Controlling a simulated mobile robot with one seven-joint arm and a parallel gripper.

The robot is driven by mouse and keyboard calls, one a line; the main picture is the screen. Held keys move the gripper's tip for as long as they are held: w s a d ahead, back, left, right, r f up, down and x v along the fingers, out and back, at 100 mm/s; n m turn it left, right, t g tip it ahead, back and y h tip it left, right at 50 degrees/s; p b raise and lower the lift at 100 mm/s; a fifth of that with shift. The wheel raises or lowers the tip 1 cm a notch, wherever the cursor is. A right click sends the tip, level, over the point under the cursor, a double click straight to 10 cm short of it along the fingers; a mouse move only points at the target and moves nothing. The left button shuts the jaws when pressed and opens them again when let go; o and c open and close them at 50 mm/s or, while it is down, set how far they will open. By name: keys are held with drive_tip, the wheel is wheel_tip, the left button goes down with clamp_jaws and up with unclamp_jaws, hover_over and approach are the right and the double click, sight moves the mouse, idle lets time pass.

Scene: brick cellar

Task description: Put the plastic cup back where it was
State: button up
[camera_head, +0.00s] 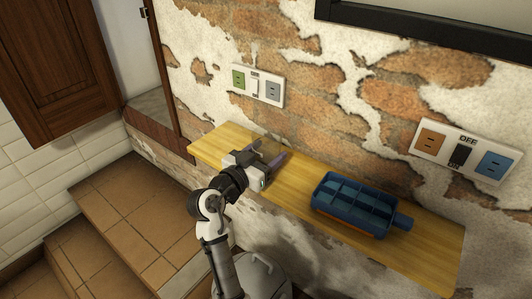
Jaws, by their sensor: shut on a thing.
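My gripper (270,153) is over the left part of the wooden shelf (325,179), close to the brick wall. Its fingers are shut on a pale, see-through thing between them, which looks like the plastic cup (268,147). The cup is small and partly hidden by the fingers and gripper body. I cannot tell whether its base touches the shelf or is held just above it.
A blue compartment tray (374,210) with a handle lies on the shelf to the right. Wall plates with sockets are above the shelf at left (258,86) and right (465,153). The shelf is bare between gripper and tray.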

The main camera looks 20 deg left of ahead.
drive_tip(key=o, duration=1.1)
drive_tip(key=shift+r, duration=0.1)
